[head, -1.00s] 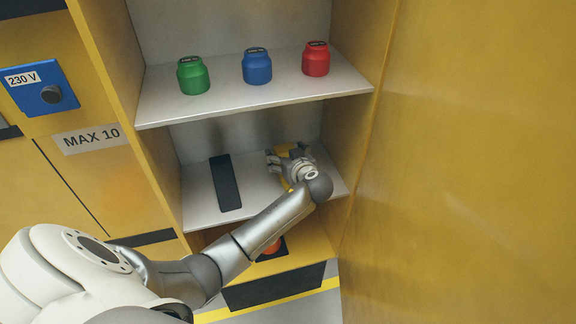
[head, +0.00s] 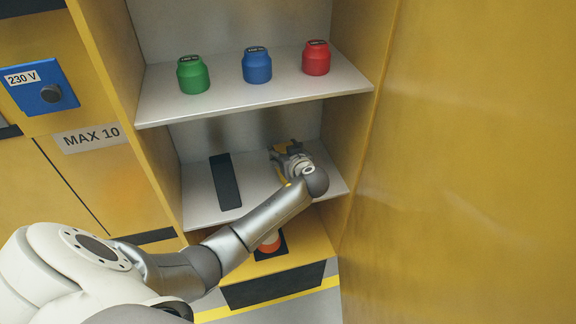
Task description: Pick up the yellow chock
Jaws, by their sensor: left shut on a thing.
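The yellow chock (head: 280,179) is on the right of the lower shelf (head: 199,199), mostly hidden behind my left gripper and wrist. Only small yellow bits of it show. My left gripper (head: 279,152) reaches into the lower compartment and is shut on the chock. I cannot tell whether the chock touches the shelf. My right gripper is not in view.
A black flat bar (head: 226,182) lies left of the gripper on the same shelf. The upper shelf above holds a green jar (head: 193,76), a blue jar (head: 256,66) and a red jar (head: 316,58). A yellow panel (head: 470,160) stands close on the right.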

